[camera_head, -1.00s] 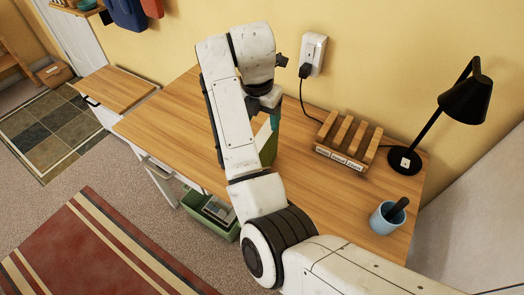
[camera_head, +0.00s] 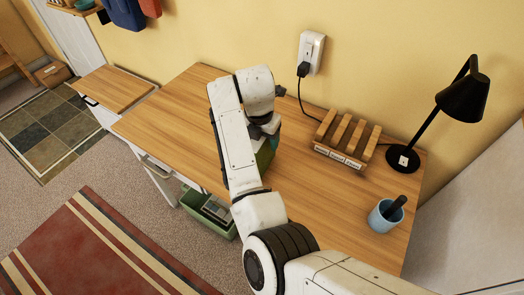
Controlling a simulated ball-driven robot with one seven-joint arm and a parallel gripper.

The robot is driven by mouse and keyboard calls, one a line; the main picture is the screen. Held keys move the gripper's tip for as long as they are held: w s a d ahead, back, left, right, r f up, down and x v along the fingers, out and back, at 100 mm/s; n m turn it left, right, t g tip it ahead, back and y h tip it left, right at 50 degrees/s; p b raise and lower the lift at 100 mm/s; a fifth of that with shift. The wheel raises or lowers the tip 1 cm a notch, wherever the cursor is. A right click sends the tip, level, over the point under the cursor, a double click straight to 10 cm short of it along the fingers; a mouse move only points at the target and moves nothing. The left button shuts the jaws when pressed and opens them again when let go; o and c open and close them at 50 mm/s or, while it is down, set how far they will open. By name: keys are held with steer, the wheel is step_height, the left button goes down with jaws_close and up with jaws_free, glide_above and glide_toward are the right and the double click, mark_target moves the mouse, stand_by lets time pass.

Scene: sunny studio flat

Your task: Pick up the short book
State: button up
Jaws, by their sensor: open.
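A green upright thing (camera_head: 267,154), which looks like a book, stands on the wooden desk behind my arm. Only a narrow part of it shows, and I cannot tell its full height or whether another book stands with it. My gripper (camera_head: 268,130) is over its top end, pointing down, and is open. My forearm hides most of the fingers and the book, so I cannot tell whether the fingers are around it or touching it.
On the desk (camera_head: 180,108), a slatted wooden rack (camera_head: 345,140) stands right of my gripper. Farther right are a black lamp (camera_head: 465,98) and a blue cup (camera_head: 384,217) with a dark item. A charger (camera_head: 310,52) is on the wall. The desk's left part is clear.

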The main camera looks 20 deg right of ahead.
steer(key=shift+c, duration=0.4)
jaws_close()
steer(key=shift+r, duration=0.1)
